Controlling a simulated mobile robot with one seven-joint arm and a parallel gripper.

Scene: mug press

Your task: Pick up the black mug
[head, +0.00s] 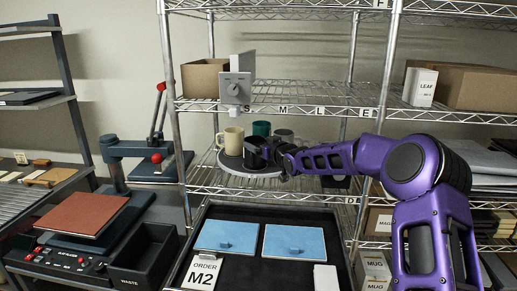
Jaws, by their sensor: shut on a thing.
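The black mug (254,152) stands at the front of a round grey turntable (233,163) on the wire shelf. My gripper (272,152) reaches in from the right and is shut on the mug's right side. The fingertips are small and partly hidden against the dark mug. I cannot tell whether the mug still touches the turntable.
A cream mug (231,141), a teal mug (261,129) and a grey mug (284,136) stand close around it. A grey box with a knob (236,88) hangs above. Below is a black tray (325,221) with blue pads and an "ORDER M2" card (203,273).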

